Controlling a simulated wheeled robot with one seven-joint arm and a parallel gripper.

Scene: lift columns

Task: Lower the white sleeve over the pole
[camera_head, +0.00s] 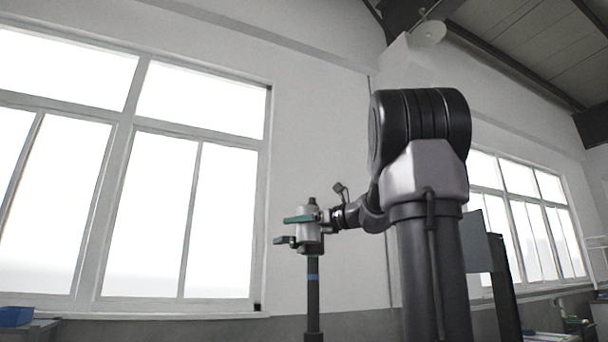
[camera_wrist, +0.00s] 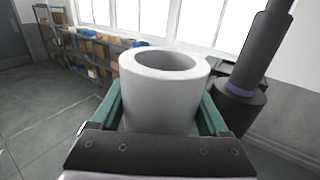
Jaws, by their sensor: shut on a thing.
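The white sleeve (camera_wrist: 160,95) is a short, thick-walled tube, held upright with its open top showing and no pole visible in its bore. In the head view the sleeve (camera_head: 309,231) is small and far off. My gripper (camera_head: 303,222) is shut on it, with green fingers on both sides; the gripper (camera_wrist: 160,118) also shows in the wrist view. The dark pole (camera_head: 313,300) has a blue band and lines up with the sleeve in the head view, a dark tip showing above it.
Shelves with boxes (camera_wrist: 95,48) stand along the wall at back left in the wrist view. Large windows (camera_head: 190,200) fill the wall behind. A blue bin (camera_head: 15,316) is at the lower left. The floor (camera_wrist: 45,115) left of the gripper is clear.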

